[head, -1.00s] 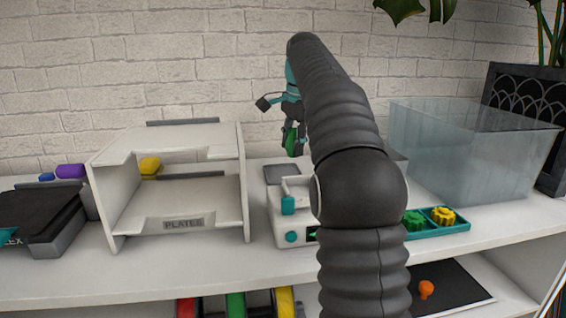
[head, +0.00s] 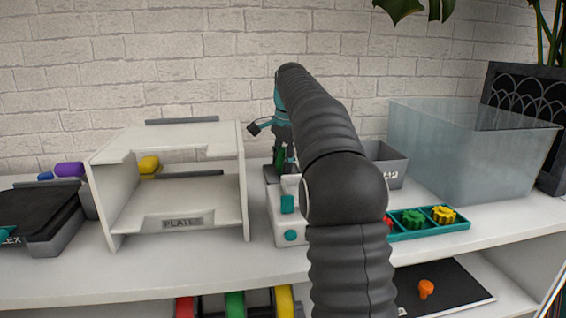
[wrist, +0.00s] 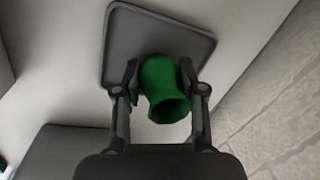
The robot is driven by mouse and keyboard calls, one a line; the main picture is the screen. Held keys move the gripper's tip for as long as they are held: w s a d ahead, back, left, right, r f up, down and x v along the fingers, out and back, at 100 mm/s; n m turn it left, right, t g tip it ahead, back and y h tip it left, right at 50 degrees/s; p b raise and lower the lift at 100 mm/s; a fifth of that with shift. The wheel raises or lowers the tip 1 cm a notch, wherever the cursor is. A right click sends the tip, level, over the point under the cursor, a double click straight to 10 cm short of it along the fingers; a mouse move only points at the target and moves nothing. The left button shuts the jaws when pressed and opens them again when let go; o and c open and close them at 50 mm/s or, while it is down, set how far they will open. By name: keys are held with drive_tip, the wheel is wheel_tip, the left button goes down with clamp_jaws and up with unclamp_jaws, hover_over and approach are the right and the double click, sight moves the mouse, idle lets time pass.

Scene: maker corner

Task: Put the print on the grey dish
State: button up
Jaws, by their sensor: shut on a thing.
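The green print (wrist: 163,90) is a hollow, flared piece between the two fingers of my gripper (wrist: 159,70) in the wrist view. My gripper is shut on it. The print also shows small and dark green in the head view (head: 280,158), partly behind my arm. The grey dish (wrist: 121,40) is a shallow square with a raised rim and rounded corners. In the wrist view the print overlaps its near edge. I cannot tell whether the print touches it. In the head view the dish (head: 270,173) is mostly hidden behind my gripper and arm.
A white machine with teal knobs (head: 291,236) stands in front of the dish. A white rack (head: 240,190) is to its left. A grey bin (head: 393,175), a teal tray of gears (head: 435,233) and a clear box (head: 430,150) are to the right.

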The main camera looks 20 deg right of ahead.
drive_tip(key=shift+f, duration=0.2)
drive_tip(key=o, duration=0.9)
drive_tip(key=shift+r, duration=0.1)
drive_tip(key=shift+s+d+r+p, duration=0.15)
drive_tip(key=shift+s+r, duration=0.2)
drive_tip(key=shift+r, duration=1.65)
drive_tip(key=shift+s+r+p, duration=0.15)
drive_tip(key=shift+s+r, duration=0.15)
drive_tip(key=shift+r, duration=1.7)
drive_tip(key=shift+s+d+r+p, duration=0.15)
drive_tip(key=shift+s+r, duration=0.2)
drive_tip(key=shift+r, duration=1.65)
drive_tip(key=shift+a, duration=0.1)
